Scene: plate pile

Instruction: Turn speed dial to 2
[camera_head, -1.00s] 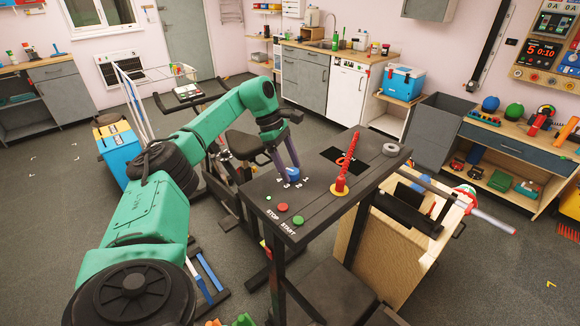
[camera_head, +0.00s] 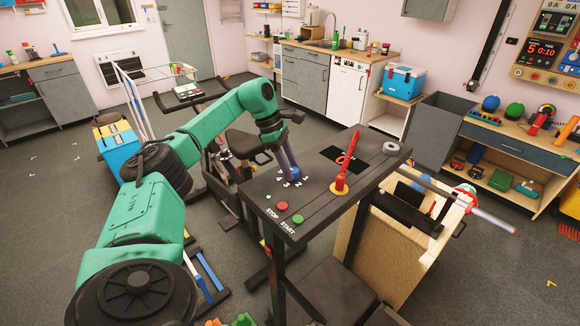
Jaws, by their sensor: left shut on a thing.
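The blue speed dial (camera_head: 293,175) sits on the dark top of the control table (camera_head: 325,196), with small white numbers on its near side. My left gripper (camera_head: 290,172) reaches down from the upper left and is shut on the dial. The fingers overlap in this view and cover part of the dial, so I cannot tell which number it points to. My right gripper is not in view.
The red stop button (camera_head: 282,206) and green start button (camera_head: 298,219) lie near the dial. A red lever (camera_head: 341,180) on a yellow base stands to its right. A grey ring (camera_head: 390,149) lies at the far right corner.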

